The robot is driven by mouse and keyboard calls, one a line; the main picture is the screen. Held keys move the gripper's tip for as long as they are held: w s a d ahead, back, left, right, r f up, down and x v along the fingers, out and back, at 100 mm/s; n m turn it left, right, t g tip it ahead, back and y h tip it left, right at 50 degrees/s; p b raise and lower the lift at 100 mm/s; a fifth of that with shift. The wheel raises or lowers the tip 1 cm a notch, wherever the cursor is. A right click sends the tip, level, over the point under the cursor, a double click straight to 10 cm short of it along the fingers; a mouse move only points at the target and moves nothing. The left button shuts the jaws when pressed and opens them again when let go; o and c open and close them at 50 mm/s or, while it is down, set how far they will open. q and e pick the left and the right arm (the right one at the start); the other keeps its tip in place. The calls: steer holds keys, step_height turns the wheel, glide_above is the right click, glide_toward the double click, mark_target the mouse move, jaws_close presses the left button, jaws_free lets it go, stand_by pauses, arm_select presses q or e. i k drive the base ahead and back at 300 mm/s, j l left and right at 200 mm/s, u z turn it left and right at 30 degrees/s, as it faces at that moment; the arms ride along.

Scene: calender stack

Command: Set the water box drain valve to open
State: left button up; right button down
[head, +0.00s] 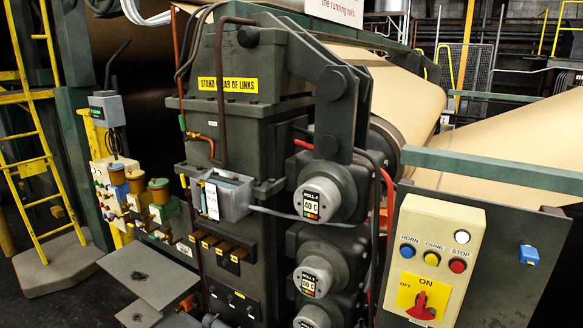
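A grey open-topped box (226,194) with a white label is mounted on the front of the dark machine stand. It may be the water box, but I cannot read its label. A small dark red part (188,303) and a grey pipe end (213,321) show low at the bottom edge, below the box. I cannot tell whether either is the drain valve, and no valve position is readable. Neither of my grippers is in view.
A control panel (440,225) with buttons and a red rotary switch (421,307) stands at right. Roll housings (325,195) project at centre. Flat grey plates (148,274) stick out at lower left, beside oil cups (159,190) and a yellow ladder (38,140).

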mark_target(181, 176)
steer(key=i+j, duration=0.1)
steer(key=j, duration=0.3)
steer(key=i+j, duration=0.1)
steer(key=j, duration=0.3)
steer(key=i+j, duration=0.15)
steer(key=j, duration=0.25)
steer(key=i+j, duration=0.1)
steer(key=j, duration=0.3)
steer(key=i+j, duration=0.1)
steer(key=j, duration=0.35)
steer(key=i+j, duration=0.1)
steer(key=j, duration=0.3)
steer(key=z, duration=0.05)
